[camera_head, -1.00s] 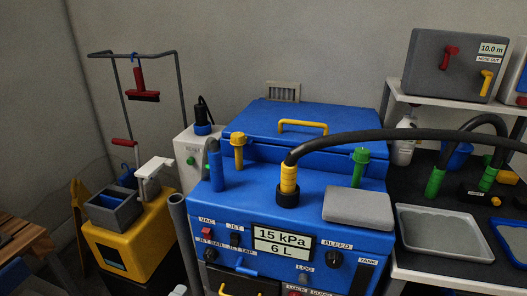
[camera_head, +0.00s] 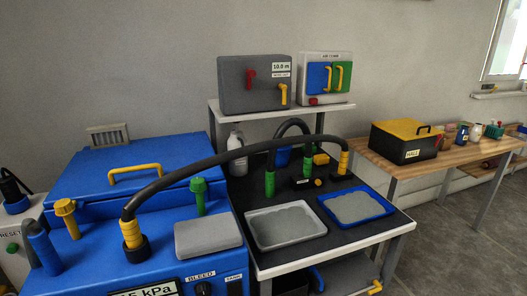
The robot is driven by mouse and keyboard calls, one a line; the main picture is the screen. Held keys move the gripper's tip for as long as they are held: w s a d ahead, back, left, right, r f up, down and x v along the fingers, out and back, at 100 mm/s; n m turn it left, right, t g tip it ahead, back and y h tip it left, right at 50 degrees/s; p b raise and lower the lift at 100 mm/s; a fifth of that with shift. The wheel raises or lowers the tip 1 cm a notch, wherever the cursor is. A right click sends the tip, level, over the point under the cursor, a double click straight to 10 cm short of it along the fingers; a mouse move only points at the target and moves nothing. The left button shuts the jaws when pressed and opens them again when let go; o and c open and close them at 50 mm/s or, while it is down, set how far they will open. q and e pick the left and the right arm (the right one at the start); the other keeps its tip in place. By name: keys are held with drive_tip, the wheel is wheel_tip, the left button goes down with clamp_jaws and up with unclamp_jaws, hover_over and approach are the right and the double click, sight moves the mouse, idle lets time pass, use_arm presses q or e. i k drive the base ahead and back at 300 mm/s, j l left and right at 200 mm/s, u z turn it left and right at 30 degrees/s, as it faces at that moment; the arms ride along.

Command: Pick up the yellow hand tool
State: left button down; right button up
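No gripper of mine shows in the head view. I cannot tell for sure which thing is the yellow hand tool. A black hose (camera_head: 235,155) runs from a yellow cuff (camera_head: 132,233) on the blue machine to a yellow cuff (camera_head: 344,161) at the back of the black-topped bench. A small yellow piece (camera_head: 320,159) lies beside that far end, partly hidden by the hoses. A yellow-tipped black fitting (camera_head: 317,183) is in front of it. Another yellow piece (camera_head: 376,287) shows low at the bench's lower shelf.
The blue machine (camera_head: 90,265) fills the left front. A grey tray (camera_head: 287,246) and a blue tray (camera_head: 327,208) lie on the black-topped bench (camera_head: 240,199). A wooden table (camera_head: 453,158) with a black, yellow-lidded box (camera_head: 403,152) stands right. Grey floor is open at lower right.

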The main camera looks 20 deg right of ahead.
sight(343, 173)
drive_tip(key=z, duration=1.7)
drive_tip(key=i+l+z, duration=0.15)
drive_tip(key=z, duration=1.05)
drive_tip(key=i+z, duration=0.1)
drive_tip(key=i, duration=1.05)
drive_tip(key=i+u, duration=0.15)
drive_tip(key=i, duration=0.4)
drive_tip(key=i+l+u, duration=0.15)
drive_tip(key=i, duration=0.45)
drive_tip(key=i+j+u, duration=0.1)
drive_tip(key=i+u, duration=0.75)
drive_tip(key=i+l, duration=0.05)
